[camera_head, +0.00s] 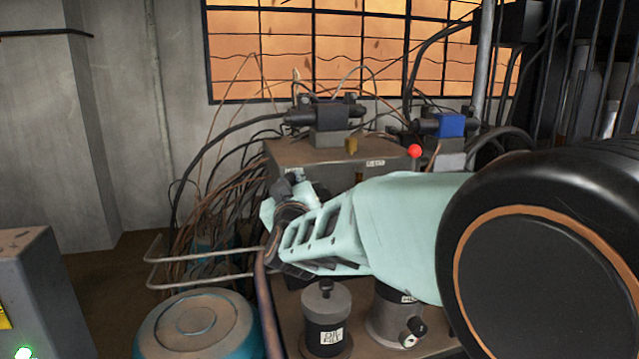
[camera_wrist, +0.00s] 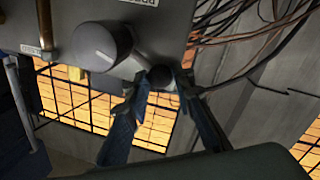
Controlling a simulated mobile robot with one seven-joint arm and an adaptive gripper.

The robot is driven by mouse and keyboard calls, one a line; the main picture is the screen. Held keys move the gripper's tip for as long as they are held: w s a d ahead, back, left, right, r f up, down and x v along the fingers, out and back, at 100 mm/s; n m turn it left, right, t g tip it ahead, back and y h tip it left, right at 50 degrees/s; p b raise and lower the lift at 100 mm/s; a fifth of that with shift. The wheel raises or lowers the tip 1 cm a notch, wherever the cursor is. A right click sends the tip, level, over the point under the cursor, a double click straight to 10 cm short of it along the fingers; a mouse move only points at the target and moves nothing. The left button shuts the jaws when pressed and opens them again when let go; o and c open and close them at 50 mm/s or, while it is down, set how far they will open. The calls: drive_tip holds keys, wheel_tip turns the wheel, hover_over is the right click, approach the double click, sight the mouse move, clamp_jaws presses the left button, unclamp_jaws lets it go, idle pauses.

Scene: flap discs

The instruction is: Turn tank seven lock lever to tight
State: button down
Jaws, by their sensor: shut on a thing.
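My gripper (camera_head: 286,206) is pale green and reaches in from the right, across the front of the grey machine box (camera_head: 330,152). In the wrist view, the two fingers of my gripper (camera_wrist: 160,92) stand on either side of a small dark round knob (camera_wrist: 161,76), which I take to be the lock lever's end. The fingers are shut on it. A large grey cylinder (camera_wrist: 98,46) on the box is close beside the left finger. In the head view a dark fitting (camera_head: 281,189) shows by the fingertips; the lever itself is mostly hidden there. Its angle cannot be told.
A red-knobbed lever (camera_head: 415,151) stands behind my arm. A capped dark canister (camera_head: 326,318) stands below my gripper. A bent pipe (camera_head: 265,290) rises close to the fingers. A teal drum (camera_head: 197,325) is at the front left. Loose cables (camera_head: 205,215) hang left of the box.

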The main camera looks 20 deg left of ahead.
idle(0.3)
drive_tip(key=d+r+m, duration=0.1)
drive_tip(key=m, duration=0.1)
drive_tip(key=w+d+r+m+g, duration=0.1)
drive_tip(key=m, duration=0.2)
drive_tip(key=w+d+r+m, duration=0.1)
drive_tip(key=m, duration=0.1)
drive_tip(key=shift+d+m+g, duration=0.2)
drive_tip(key=shift+m+g, duration=0.1)
drive_tip(key=shift+m, duration=0.1)
drive_tip(key=shift+w+d+r+m+g+y+b, duration=0.25)
drive_tip(key=shift+d+m+b, duration=0.2)
drive_tip(key=shift+m+b, duration=0.3)
drive_tip(key=shift+w+d+m+g+y+b, duration=0.15)
drive_tip(key=shift+w+d+m+b, duration=0.2)
drive_tip(key=shift+m+b, duration=0.35)
drive_tip(key=c, duration=1.7)
unclamp_jaws()
drive_tip(key=shift+d, duration=0.1)
drive_tip(key=shift+o, duration=0.2)
